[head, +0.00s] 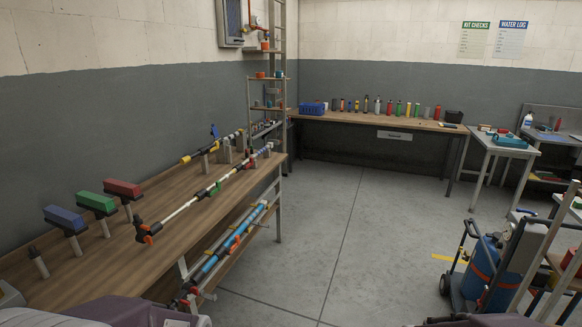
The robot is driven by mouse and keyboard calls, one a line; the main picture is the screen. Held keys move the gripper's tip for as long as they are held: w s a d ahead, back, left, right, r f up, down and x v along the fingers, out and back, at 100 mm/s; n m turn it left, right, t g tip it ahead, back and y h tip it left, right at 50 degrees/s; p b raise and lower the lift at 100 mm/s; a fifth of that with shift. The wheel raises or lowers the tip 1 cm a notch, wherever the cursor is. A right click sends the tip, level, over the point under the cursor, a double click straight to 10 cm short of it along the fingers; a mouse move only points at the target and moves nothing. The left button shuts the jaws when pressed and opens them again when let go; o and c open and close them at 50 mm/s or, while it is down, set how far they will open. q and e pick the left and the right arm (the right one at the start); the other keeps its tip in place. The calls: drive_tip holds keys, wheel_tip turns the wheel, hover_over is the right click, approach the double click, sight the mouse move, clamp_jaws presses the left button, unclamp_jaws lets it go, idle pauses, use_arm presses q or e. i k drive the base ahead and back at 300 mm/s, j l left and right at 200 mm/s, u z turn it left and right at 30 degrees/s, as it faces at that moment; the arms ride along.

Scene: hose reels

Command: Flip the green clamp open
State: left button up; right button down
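A long green block (97,203) stands on a post on the wooden bench at the left, between a blue block (64,218) and a red block (122,188) of the same shape. A smaller green part (214,189) sits on the pale pole (184,208) lying along the bench. I cannot tell for sure which green part is the clamp, or whether it is open or shut. Neither of my grippers shows; only parts of my own body appear along the bottom edge.
The wooden bench (160,190) runs along the left wall, with blue pipes (215,258) on a rack below its edge. A back bench (380,122) holds several bottles and a blue basket (313,108). A cart with a blue tank (480,268) stands right. The middle floor is clear.

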sight(217, 184)
drive_tip(key=i+l, duration=0.1)
drive_tip(key=i, duration=0.5)
drive_tip(key=i+l, duration=0.15)
drive_tip(key=i, duration=0.45)
drive_tip(key=i+u, duration=0.3)
drive_tip(key=u, duration=0.2)
drive_tip(key=i+l+u, duration=0.2)
drive_tip(key=u, duration=0.25)
drive_tip(key=i+l+u, duration=0.3)
drive_tip(key=u, duration=0.2)
drive_tip(key=i+l+u, duration=0.25)
drive_tip(key=u, duration=0.2)
drive_tip(key=i+l+u, duration=0.1)
drive_tip(key=l+u, duration=0.4)
